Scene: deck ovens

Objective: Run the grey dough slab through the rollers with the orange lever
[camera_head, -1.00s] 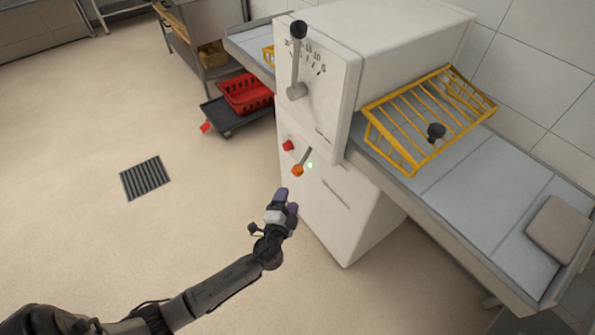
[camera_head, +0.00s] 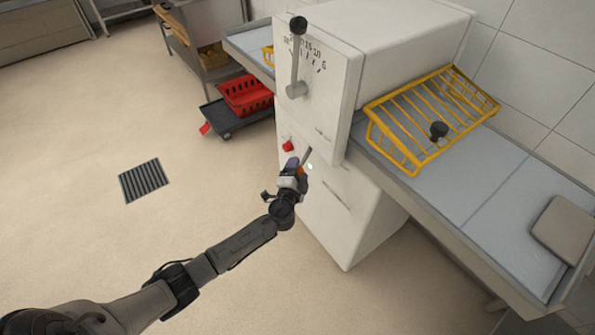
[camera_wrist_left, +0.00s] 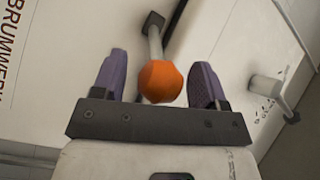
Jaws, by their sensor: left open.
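The grey dough slab (camera_head: 563,231) lies flat on the right-hand belt (camera_head: 480,190) near its outer end. The orange lever (camera_wrist_left: 160,81) has an orange knob on a grey rod on the machine's front panel. My left gripper (camera_head: 297,167) is at that panel, mostly covering the knob in the head view. In the left wrist view its purple fingers (camera_wrist_left: 158,80) are open, one on each side of the knob, with gaps between. The rollers are hidden inside the white machine (camera_head: 400,50). My right gripper is not in view.
A yellow guard grille (camera_head: 425,115) stands over the belt beside the machine. A red button (camera_head: 288,146) is just above the orange lever. A tall black-knobbed lever (camera_head: 298,60) is higher up. A red basket (camera_head: 246,95) stands on a low cart.

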